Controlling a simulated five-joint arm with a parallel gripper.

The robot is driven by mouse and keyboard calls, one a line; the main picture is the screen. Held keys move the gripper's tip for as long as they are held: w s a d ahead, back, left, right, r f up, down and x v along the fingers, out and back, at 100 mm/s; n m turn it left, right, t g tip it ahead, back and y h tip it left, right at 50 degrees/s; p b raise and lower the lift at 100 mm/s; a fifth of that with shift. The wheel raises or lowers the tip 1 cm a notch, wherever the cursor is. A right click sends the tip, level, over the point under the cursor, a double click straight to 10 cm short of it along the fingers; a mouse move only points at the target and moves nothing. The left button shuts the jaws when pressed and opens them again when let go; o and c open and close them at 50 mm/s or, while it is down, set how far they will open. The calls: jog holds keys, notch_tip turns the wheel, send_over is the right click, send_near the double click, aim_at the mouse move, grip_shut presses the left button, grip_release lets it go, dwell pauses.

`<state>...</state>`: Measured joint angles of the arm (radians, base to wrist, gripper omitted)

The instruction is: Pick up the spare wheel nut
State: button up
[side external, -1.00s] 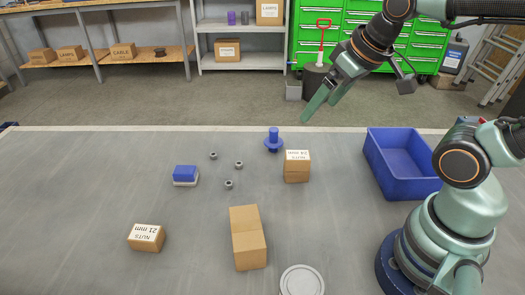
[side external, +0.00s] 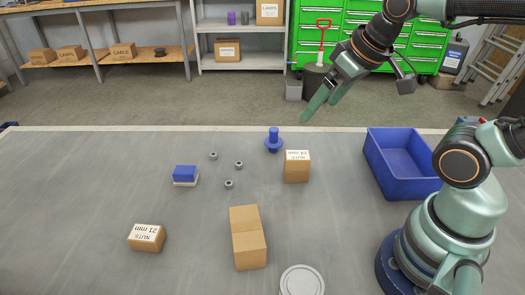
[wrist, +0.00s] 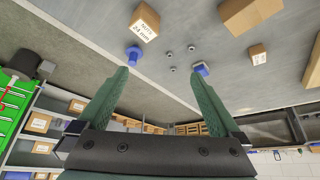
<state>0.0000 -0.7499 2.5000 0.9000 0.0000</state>
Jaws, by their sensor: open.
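Three small grey wheel nuts lie loose on the grey table: one at the back left (side external: 213,155), one to the right (side external: 239,165) and one nearer the front (side external: 228,184). I cannot tell which is the spare. They also show as small grey dots in the wrist view (wrist: 170,54). A blue flanged peg (side external: 274,142) stands behind and right of them. My gripper (side external: 317,112) is open and empty, held high beyond the table's back edge, up and right of the nuts. In the wrist view its two green fingers (wrist: 160,75) are spread wide.
A box marked NUTS 24 mm (side external: 297,166) sits right of the nuts. A blue and white block (side external: 186,175) lies to their left. A plain carton (side external: 248,238), a NUTS 21 mm box (side external: 147,237), a round lid (side external: 302,281) and a blue bin (side external: 402,180) stand around.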

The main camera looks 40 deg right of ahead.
jog(key=c, duration=0.6)
jog(key=shift+w, duration=0.1)
jog(key=n+g, duration=0.6)
jog(key=n, duration=0.2)
send_over(230, 183)
notch_tip(230, 183, down, 13)
jog(key=f, duration=0.6)
jog(key=shift+w+d+f, duration=0.1)
jog(key=shift+d+f, duration=0.1)
jog(key=shift+f, duration=0.15)
jog(key=shift+m, duration=0.3)
jog(key=shift+a+f, duration=0.2)
jog(key=shift+f, duration=2.35)
